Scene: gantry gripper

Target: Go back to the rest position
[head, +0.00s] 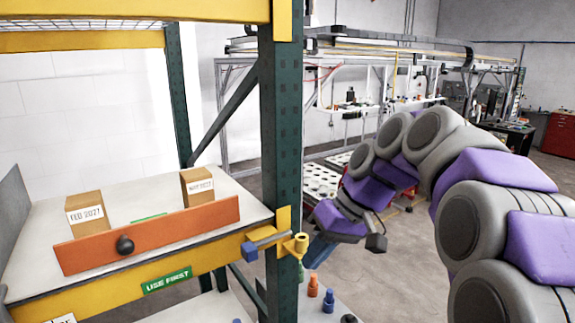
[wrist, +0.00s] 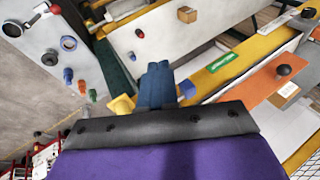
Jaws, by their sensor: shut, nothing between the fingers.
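My gripper (head: 316,252) hangs low beside the green rack post in the head view, at the end of my grey and purple arm. Its blue fingers also show in the wrist view (wrist: 158,84), pressed together with nothing between them. A yellow and grey latch with a blue end (head: 266,245) is on the post, left of my gripper. In the wrist view a yellow part (wrist: 121,106) shows beside the fingers; I cannot tell whether they touch it.
The shelf holds two cartons (head: 85,212) (head: 197,186) behind an orange board (head: 150,236) with a black knob. The green rack post (head: 282,130) stands close to my arm. Orange and blue pegs (head: 313,286) (head: 328,300) stand on a lower surface. Open floor lies at the right back.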

